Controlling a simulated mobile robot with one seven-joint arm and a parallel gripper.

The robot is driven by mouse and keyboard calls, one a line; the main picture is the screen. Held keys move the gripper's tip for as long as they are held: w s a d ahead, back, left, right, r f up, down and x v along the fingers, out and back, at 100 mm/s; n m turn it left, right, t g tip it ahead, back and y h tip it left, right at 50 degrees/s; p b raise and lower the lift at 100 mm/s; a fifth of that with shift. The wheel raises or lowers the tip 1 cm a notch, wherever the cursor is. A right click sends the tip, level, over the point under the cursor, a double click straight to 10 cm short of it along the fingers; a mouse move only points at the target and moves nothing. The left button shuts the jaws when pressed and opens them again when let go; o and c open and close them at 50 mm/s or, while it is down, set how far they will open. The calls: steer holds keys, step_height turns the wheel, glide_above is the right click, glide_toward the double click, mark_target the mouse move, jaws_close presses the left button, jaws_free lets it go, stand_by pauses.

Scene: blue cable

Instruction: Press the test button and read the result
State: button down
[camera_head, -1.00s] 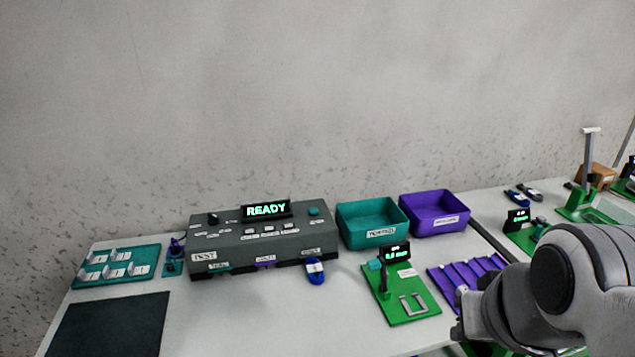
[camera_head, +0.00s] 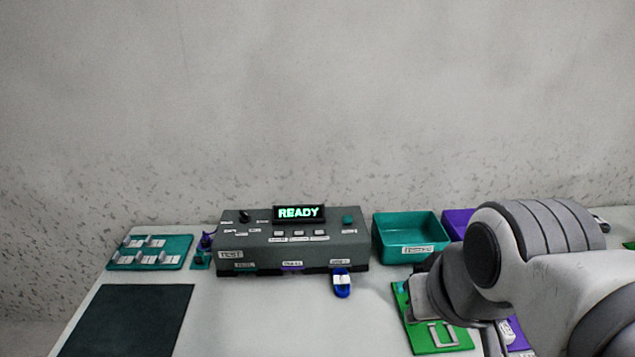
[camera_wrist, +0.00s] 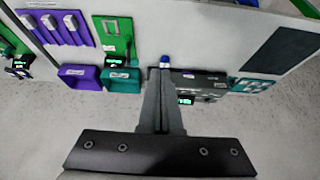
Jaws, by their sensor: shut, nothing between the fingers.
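The grey tester box (camera_head: 290,246) stands on the table and its display (camera_head: 299,213) reads READY in green. A teal button (camera_head: 348,220) is on its top right; its label is too small to read. The blue cable (camera_head: 342,283) sits at the right-hand front port. In the wrist view, which is upside down, my gripper (camera_wrist: 164,72) is shut and empty. Its fingertips appear in line with the blue cable end (camera_wrist: 165,60), apparently above the table; I cannot tell the gap. The fingers hide part of the tester (camera_wrist: 205,82). In the head view my arm hides the gripper.
A teal bin (camera_head: 408,249) stands right of the tester, with a purple bin (camera_head: 456,222) beyond it, partly behind my arm. A green fixture (camera_head: 440,340) lies in front. A teal rack (camera_head: 150,252) and dark mat (camera_head: 128,320) are at left.

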steer(key=shift+w, duration=0.25)
steer(key=shift+a, duration=0.1)
steer(key=w+a+r+m+t+y, duration=0.1)
steer(key=w+r+m, duration=0.1)
steer(key=w, duration=1.1)
steer(key=w+a+r+m, duration=0.1)
steer(key=w+r, duration=0.1)
steer(key=w, duration=1.1)
steer(key=w+f+m+t, duration=0.1)
steer(key=w+f, duration=0.4)
steer(key=w, duration=0.3)
steer(key=w+f+m, duration=0.2)
steer(key=w+f, duration=0.3)
steer(key=w, duration=0.4)
steer(key=w+d+f+m+t, duration=0.1)
steer(key=w+f, duration=0.5)
steer(key=w, duration=0.3)
steer(key=shift+m+t, duration=0.3)
steer(key=shift+m, duration=0.1)
steer(key=shift+d+f, duration=0.1)
